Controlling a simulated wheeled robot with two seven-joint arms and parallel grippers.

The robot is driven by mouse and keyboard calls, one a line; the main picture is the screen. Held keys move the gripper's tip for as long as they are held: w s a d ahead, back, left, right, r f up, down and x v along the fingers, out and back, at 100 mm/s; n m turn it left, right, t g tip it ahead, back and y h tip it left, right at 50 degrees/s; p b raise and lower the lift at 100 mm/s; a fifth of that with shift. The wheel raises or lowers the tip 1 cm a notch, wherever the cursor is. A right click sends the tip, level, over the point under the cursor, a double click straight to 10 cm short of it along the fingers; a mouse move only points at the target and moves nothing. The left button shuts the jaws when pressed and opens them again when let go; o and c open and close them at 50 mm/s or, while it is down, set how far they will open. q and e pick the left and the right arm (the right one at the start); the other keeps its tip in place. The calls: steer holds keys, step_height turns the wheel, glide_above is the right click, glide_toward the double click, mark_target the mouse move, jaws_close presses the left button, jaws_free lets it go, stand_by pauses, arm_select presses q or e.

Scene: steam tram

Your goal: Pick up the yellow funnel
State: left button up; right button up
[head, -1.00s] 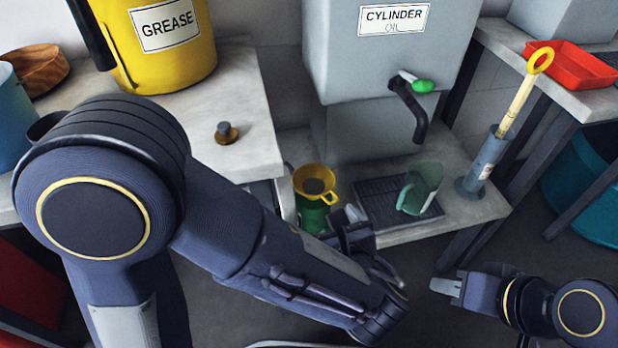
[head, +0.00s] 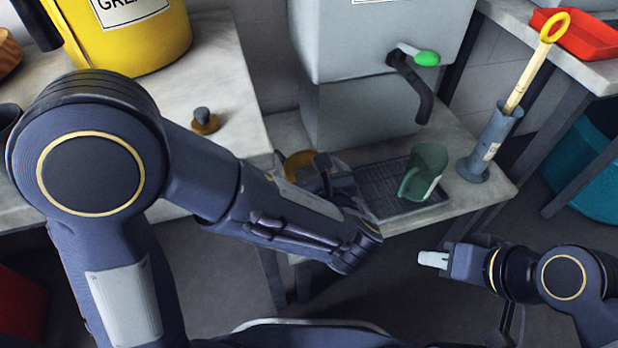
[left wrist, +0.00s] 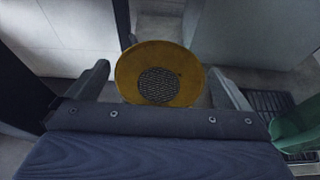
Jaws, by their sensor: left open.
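The yellow funnel (head: 299,165) stands on the low shelf below the grey tank, mostly hidden behind my left gripper in the head view. In the left wrist view the funnel (left wrist: 160,75) shows its round mouth with a dark mesh inside. My left gripper (left wrist: 165,88) is open, with one finger on each side of the funnel's mouth. I cannot tell whether the fingers touch it. In the head view the left gripper (head: 320,170) is partly hidden by its own arm. My right gripper (head: 432,259) is off to the right, away from the funnel; its finger gap is unclear.
A green translucent jug (head: 424,172) stands on a dark drip grate (head: 372,190) right of the funnel. The grey tank (head: 380,40) with its spout (head: 410,85) rises behind. A grey cylinder (head: 490,145) holds a yellow-handled rod. A small knob (head: 204,120) sits on the left bench.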

arm_select(q)
steer(key=c, duration=0.9)
steer(key=shift+r+p, duration=0.3)
steer(key=shift+r, duration=0.15)
step_height(320, 180, up, 2)
steer(key=shift+w+r+p, duration=0.1)
steer(key=shift+r+p, duration=0.1)
steer(key=shift+p, duration=0.4)
steer(key=r+p+v, duration=0.1)
steer(key=p+v, duration=0.2)
steer(key=v, duration=0.5)
steer(key=w+r+p+v, duration=0.1)
steer(key=r+p+v, duration=0.1)
steer(key=v, duration=0.6)
steer(key=shift+s+a+r+p, duration=0.25)
steer(key=shift+a+p, duration=0.05)
steer(key=shift+p, duration=0.3)
steer(key=shift+r, duration=0.1)
step_height(320, 180, up, 3)
steer(key=p, duration=0.3)
